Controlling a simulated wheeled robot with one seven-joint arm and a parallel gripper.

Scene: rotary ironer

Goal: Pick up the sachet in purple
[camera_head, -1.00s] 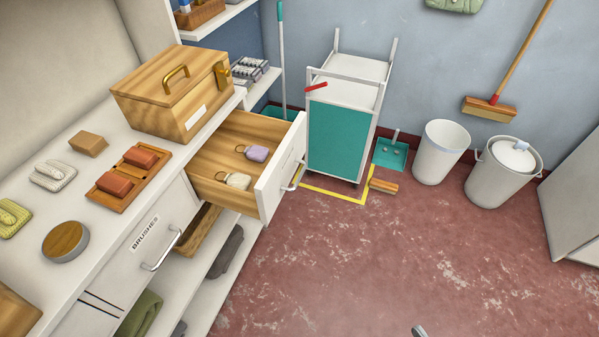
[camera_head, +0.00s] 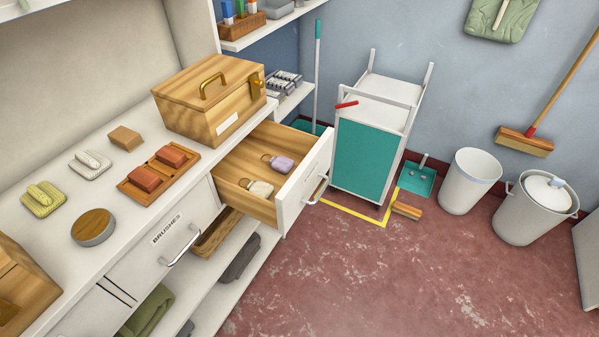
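The purple sachet (camera_head: 282,164) lies flat in the open wooden drawer (camera_head: 236,172), toward its right side. A cream sachet (camera_head: 260,189) lies in the same drawer, nearer and a little left of the purple one, apart from it. Both have a small brown loop or tag at the left end. The drawer is pulled out from the white counter, and its white front (camera_head: 305,184) carries a metal handle. My gripper is not in view.
A wooden box with a brass handle (camera_head: 210,97) stands on the counter behind the drawer. A teal and white cart (camera_head: 363,160) stands close to the right of the drawer front. Soap bars in a wooden tray (camera_head: 158,174) lie left of the drawer. The red floor (camera_head: 400,270) in front is clear.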

